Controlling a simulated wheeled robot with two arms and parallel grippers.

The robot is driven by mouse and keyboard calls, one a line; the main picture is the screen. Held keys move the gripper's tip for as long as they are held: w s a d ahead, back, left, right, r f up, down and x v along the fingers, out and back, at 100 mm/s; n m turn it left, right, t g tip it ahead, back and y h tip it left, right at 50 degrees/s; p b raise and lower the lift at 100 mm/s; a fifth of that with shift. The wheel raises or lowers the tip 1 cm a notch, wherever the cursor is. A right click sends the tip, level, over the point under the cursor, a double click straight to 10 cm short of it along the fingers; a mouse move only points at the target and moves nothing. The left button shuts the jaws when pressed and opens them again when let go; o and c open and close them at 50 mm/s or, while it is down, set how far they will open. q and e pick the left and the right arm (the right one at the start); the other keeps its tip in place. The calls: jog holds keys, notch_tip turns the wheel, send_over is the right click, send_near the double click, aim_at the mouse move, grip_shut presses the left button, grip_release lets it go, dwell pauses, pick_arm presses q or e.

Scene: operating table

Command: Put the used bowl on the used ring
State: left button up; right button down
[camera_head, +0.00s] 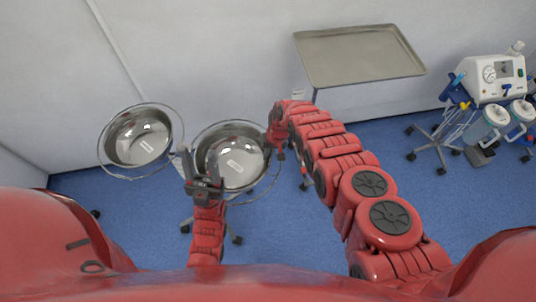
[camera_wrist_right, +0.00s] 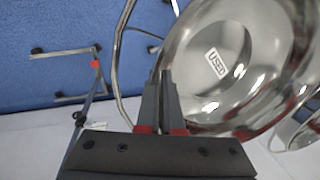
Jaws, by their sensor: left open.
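The used bowl (camera_head: 233,152), a shiny steel bowl, is at the centre-left of the head view. Its label reads USED in the right wrist view (camera_wrist_right: 216,62). A wire ring (camera_head: 268,190) shows around and below its right edge; the bowl looks off-centre over it, and I cannot tell whether they touch. My right gripper (camera_head: 274,146) is at the bowl's right rim. In the right wrist view its fingers (camera_wrist_right: 161,92) are nearly together with the rim between them. My left gripper (camera_head: 203,178) is open and empty, just in front of the bowl's left edge.
Another steel bowl (camera_head: 139,138) sits in a wire ring (camera_head: 101,155) on the left; its label is unreadable. A metal tray stand (camera_head: 360,55) is at the back right. A wheeled medical device (camera_head: 491,80) stands far right. Blue floor is open between them.

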jog(key=shift+f, duration=0.25)
jog(key=c, duration=1.1)
grip_release()
jog(key=shift+r, duration=0.1)
jog(key=shift+r, duration=0.15)
jog(key=shift+r, duration=0.3)
jog(key=b+v, duration=0.2)
jog(key=v, duration=0.9)
jog(key=shift+r, duration=0.2)
